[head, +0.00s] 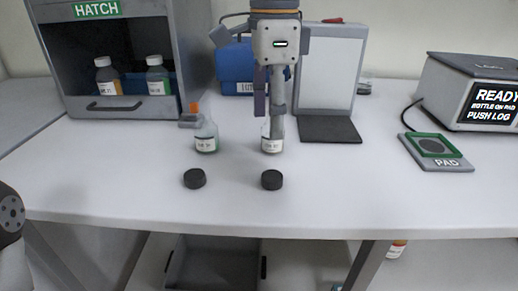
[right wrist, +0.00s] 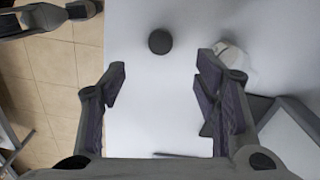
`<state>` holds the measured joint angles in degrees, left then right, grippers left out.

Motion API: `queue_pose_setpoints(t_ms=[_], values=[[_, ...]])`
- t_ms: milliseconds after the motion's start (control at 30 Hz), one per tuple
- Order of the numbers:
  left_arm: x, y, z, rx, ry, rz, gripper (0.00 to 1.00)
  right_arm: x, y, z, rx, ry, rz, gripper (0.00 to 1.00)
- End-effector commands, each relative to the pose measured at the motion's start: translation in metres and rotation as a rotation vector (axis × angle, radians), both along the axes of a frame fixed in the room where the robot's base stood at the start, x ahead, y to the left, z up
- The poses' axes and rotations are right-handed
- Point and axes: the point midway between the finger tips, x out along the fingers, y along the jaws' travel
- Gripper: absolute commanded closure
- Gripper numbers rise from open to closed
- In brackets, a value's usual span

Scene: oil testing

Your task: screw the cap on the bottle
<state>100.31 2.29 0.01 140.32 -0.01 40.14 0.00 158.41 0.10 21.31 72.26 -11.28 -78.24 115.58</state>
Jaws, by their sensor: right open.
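Two small bottles with white labels stand uncapped-looking on the white table. The left bottle (head: 206,144) holds greenish liquid; the right bottle (head: 266,146) is partly hidden behind my right gripper (head: 268,118). Two black caps lie on the table in front of them, the left cap (head: 195,178) and the right cap (head: 272,180). My right gripper is open and points down at the right bottle in the head view. In the right wrist view its fingers (right wrist: 160,82) are wide apart with nothing between them, and one black cap (right wrist: 159,41) lies beyond.
A hatch cabinet (head: 105,107) with two capped bottles stands back left. A blue box (head: 234,64) and a white panel on a dark base (head: 330,130) stand behind. A pad (head: 436,149) and a READY display (head: 490,105) are at right. The table front is clear.

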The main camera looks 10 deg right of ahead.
Motion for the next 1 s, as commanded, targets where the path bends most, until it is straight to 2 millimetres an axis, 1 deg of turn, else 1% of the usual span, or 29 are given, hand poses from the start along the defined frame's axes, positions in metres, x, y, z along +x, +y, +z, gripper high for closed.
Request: queue_pose_setpoints(t_ms=[367, 433, 567, 700, 767, 867, 1000], values=[[-0.001, 0.0, 0.0, 0.0, 0.003, 0.0, 0.6, 0.0, 0.0, 0.0, 0.0, 0.001, 0.001, 0.44], [-0.001, 0.0, 0.001, 0.0, 0.002, 0.0, 0.6, -0.001, 0.0, -0.003, 0.0, 0.003, 0.002, 0.44], [0.0, 0.0, 0.001, 0.0, -0.002, 0.0, 0.6, -0.002, 0.0, -0.025, -0.001, 0.005, 0.003, 0.44], [0.0, 0.0, 0.001, 0.0, -0.002, 0.0, 0.6, -0.001, 0.0, -0.052, 0.0, 0.004, 0.002, 0.44], [0.0, 0.0, 0.001, 0.0, -0.002, 0.0, 0.6, -0.001, 0.0, -0.061, 0.0, 0.005, 0.002, 0.44], [0.0, 0.0, 0.001, 0.0, -0.002, 0.0, 0.6, -0.001, 0.0, -0.068, 0.0, 0.002, 0.002, 0.44], [0.0, 0.0, 0.001, 0.0, -0.002, 0.0, 0.6, -0.001, 0.0, -0.07, 0.0, 0.0, 0.001, 0.44]])
